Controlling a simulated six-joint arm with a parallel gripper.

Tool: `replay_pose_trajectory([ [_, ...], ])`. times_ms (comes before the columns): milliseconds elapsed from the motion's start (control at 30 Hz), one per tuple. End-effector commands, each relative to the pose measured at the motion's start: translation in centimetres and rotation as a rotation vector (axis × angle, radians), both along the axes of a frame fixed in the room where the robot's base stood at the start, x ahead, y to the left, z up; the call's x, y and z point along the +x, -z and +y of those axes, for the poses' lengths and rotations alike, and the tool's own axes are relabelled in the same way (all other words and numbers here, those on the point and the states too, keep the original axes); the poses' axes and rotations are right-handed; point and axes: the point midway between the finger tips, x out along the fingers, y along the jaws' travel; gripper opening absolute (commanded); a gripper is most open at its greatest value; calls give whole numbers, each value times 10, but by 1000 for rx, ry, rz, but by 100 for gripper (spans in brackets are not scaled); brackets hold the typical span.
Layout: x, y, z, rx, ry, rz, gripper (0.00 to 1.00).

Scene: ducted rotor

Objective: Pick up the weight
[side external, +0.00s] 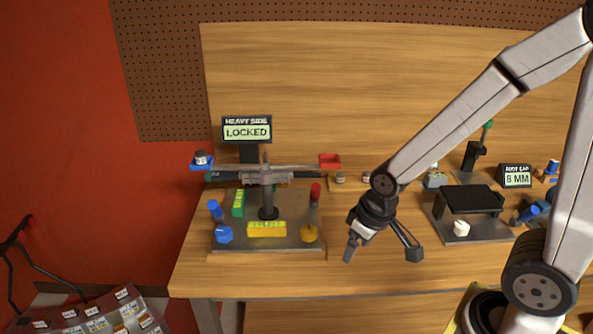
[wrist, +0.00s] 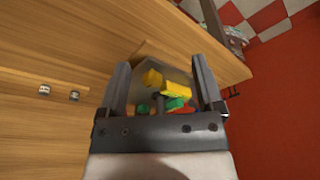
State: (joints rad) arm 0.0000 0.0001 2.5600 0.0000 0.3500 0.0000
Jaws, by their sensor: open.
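In the wrist view two small weights (wrist: 44,90) (wrist: 74,96) lie left of my fingers. Another small weight (side external: 201,157) sits in the blue tray on the balance arm's left end. Which one the task means is not clear. My gripper (side external: 381,250) is open and empty, above the table to the right of the stand and nearer the front than the two loose weights. Its two fingers (wrist: 160,65) show apart in the wrist view.
The balance stand (side external: 268,205) carries a crossbar with a red tray (side external: 330,160). Its base (side external: 225,243) holds colored knobs and labels. A sign (side external: 247,130) behind it reads "HEAVY SIDE LOCKED".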

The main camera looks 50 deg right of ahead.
Motion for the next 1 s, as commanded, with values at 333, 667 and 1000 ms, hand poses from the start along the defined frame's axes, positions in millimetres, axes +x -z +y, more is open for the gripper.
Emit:
replay_pose_trajectory([
  [333, 7, -2, 0, 0, -1, -5, 85],
  [667, 71, -23, 6, -2, -7, -42, 85],
  [1000, 169, -59, 20, -4, -11, -104, 85],
])
